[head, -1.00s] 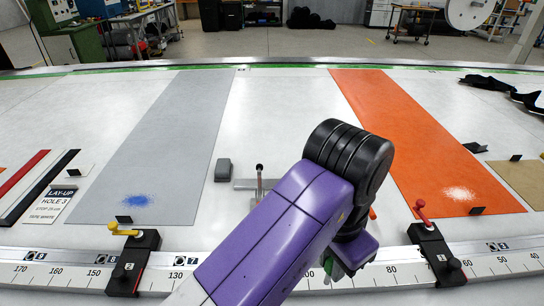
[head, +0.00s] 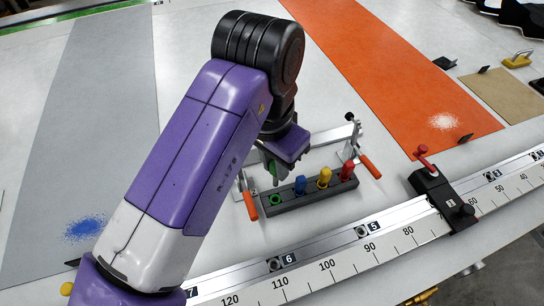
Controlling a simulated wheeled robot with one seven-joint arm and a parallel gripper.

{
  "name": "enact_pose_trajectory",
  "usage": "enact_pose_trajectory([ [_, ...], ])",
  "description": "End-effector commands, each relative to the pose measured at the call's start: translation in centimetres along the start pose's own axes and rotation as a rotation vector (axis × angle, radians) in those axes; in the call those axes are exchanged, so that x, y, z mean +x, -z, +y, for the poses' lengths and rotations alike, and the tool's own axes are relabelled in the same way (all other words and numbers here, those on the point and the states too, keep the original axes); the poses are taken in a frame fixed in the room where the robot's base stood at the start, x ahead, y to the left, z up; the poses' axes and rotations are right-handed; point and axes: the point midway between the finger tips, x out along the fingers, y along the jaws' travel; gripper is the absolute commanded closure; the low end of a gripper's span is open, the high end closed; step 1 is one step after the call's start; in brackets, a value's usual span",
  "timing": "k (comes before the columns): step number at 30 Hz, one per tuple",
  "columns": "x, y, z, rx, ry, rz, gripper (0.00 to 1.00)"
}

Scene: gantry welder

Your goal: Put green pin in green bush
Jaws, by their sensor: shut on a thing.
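In the head view a dark grey block (head: 318,199) lies in a clamp fixture near the ruler rail. The green bush (head: 276,198) is at its left end and looks empty. Blue (head: 300,184), yellow (head: 324,178) and red (head: 348,172) pins stand upright along the rest of the block. My gripper (head: 272,170) is behind and a little above the left end of the block, partly hidden by my arm. It is shut on the green pin (head: 271,168), of which only a small part shows. I cannot tell the gap between pin and bush.
Toggle clamps with orange handles flank the block, one left (head: 250,206) and one right (head: 370,166). A black stop with a red lever (head: 440,195) sits on the ruler rail (head: 340,262). Orange (head: 390,70) and grey (head: 100,110) sheets lie either side.

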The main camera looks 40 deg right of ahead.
Motion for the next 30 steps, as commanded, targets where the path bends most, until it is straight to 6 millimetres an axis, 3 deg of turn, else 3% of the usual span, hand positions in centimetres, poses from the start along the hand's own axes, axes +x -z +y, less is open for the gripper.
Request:
enact_pose_trajectory([
  [16, 4.7, -0.6, 0.0, 0.000, 0.000, -0.001, 1.00],
  [30, 5.2, -0.6, 0.0, 0.000, 0.000, 0.000, 1.00],
])
